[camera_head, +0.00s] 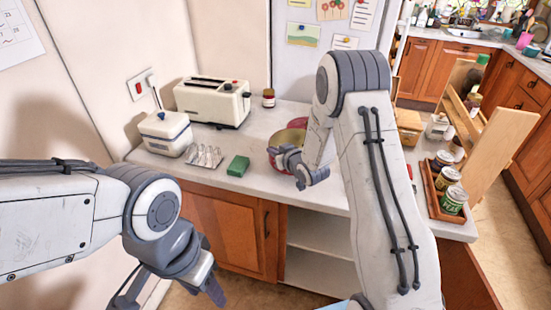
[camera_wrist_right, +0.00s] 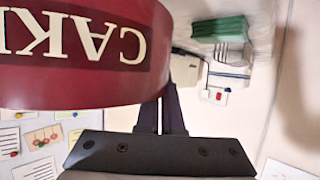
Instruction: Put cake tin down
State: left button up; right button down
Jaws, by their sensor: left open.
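The cake tin (camera_wrist_right: 80,55) is red with cream letters on a dark band and fills the upper left of the right wrist view, upside down there. In the head view its gold inside and red wall (camera_head: 283,141) show at the counter's middle, partly behind my right gripper (camera_head: 290,166). The right fingers (camera_wrist_right: 165,112) are close together at the tin's wall and appear shut on it. I cannot tell whether the tin's base touches the counter. My left gripper (camera_head: 168,293) is open and empty, low in front of the cabinet.
On the counter (camera_head: 240,140) stand a toaster (camera_head: 212,102), a white lidded box (camera_head: 165,132), a green block (camera_head: 238,166) and a small jar (camera_head: 268,98). A tray of tins (camera_head: 433,204) and a wooden rack (camera_head: 500,145) are to the right. An open shelf (camera_head: 318,240) lies below.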

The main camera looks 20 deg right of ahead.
notch_tip(320, 180, down, 3)
jog(key=shift+f+p, duration=0.15)
jog(key=shift+p, duration=0.15)
jog(key=shift+f, duration=0.1)
jog(key=shift+f, duration=0.1)
jog(key=c, duration=1.5)
grip_release()
jog(key=shift+s+f, duration=0.1)
jog(key=o, duration=0.4)
